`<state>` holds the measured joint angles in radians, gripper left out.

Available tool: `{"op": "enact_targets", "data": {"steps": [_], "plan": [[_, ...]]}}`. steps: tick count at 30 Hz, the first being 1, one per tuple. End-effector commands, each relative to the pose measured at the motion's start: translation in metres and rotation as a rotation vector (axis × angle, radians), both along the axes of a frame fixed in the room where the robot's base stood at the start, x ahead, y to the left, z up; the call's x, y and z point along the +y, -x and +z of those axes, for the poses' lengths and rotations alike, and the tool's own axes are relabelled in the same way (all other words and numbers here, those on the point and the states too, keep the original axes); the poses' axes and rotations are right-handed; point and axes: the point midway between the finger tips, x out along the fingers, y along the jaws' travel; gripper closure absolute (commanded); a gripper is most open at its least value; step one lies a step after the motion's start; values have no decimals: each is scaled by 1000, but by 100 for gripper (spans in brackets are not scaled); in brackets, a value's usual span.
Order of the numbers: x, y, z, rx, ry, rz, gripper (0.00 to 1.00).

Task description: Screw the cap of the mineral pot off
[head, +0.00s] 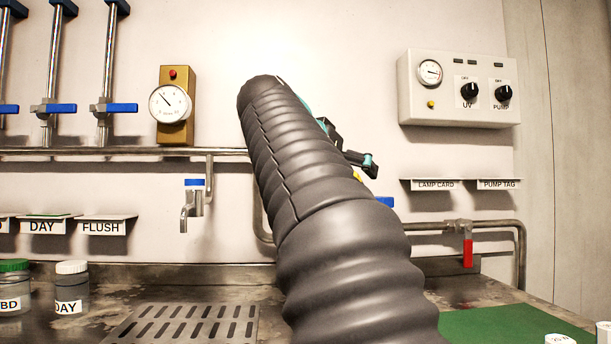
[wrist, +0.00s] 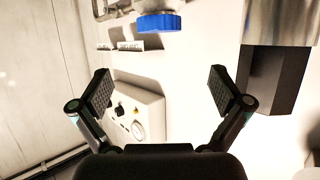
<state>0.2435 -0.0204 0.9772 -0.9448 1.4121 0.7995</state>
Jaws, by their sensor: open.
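No pot in view can be read as the mineral pot. A jar with a green lid (head: 14,267) and a jar marked DAY with a white lid (head: 71,285) stand at the left of the counter in the head view, both lids on. My gripper (wrist: 163,90) is open and empty in the wrist view, its two fingers wide apart, facing the wall. In the head view my arm covers most of it; one finger (head: 362,161) shows beside the arm, high above the counter and away from the jars.
A control box (head: 459,88) with a gauge and knobs hangs on the wall at right. Card shelves (head: 498,184) and a red-handled valve (head: 467,248) are below it. A drain grate (head: 185,324) and a green mat (head: 500,325) are on the counter. A blue part (wrist: 158,22) shows beyond the fingers.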

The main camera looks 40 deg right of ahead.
Motion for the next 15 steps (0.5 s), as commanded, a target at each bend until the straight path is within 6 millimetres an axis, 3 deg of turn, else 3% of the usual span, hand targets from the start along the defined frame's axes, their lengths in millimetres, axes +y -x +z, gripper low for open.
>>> {"op": "enact_targets", "data": {"steps": [15], "plan": [[-69, -19, -30, 3, -1, -3, 0]]}}
